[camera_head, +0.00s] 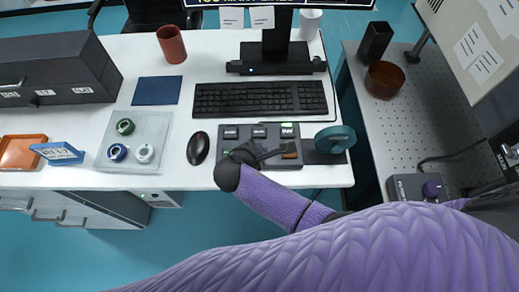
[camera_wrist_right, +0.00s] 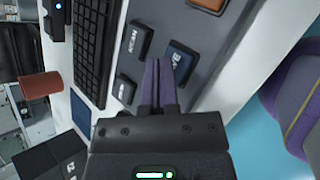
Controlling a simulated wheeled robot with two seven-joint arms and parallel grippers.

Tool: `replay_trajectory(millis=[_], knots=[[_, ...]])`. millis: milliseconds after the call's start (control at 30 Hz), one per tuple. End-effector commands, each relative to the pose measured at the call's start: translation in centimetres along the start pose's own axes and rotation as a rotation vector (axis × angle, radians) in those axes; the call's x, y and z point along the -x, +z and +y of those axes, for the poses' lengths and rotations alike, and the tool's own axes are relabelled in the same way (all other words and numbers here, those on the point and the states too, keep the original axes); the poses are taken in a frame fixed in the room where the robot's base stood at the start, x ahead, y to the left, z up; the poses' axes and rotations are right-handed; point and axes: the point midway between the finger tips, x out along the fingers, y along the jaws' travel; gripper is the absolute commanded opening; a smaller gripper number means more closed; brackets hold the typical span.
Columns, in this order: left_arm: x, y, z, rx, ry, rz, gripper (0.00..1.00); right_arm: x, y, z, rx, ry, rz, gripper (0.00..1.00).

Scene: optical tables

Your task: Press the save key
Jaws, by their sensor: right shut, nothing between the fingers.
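A dark key panel (camera_head: 231,161) lies on the white table in front of the keyboard. The lettering is too small to tell which is the save key. My right gripper (camera_head: 265,154) is shut and empty over the panel's near part, hiding some of it. In the right wrist view its closed fingertips (camera_wrist_right: 157,63) are beside a blue key (camera_wrist_right: 180,62), near two black keys (camera_wrist_right: 138,38). Contact cannot be told. My left gripper is out of view.
A mouse (camera_head: 198,148) is left of the panel and a teal round object (camera_head: 335,139) is right of it. The keyboard (camera_head: 260,98) lies behind. A tray with tape rolls (camera_head: 136,127) stands further left.

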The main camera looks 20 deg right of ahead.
Motion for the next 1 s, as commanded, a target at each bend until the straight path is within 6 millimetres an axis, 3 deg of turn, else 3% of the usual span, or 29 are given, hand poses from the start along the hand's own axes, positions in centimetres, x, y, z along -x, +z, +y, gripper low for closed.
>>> replay_trajectory(millis=[1000], knots=[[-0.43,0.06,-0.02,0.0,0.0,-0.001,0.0,-0.56,-0.42,-0.42,0.0,-0.001,0.0,0.0]])
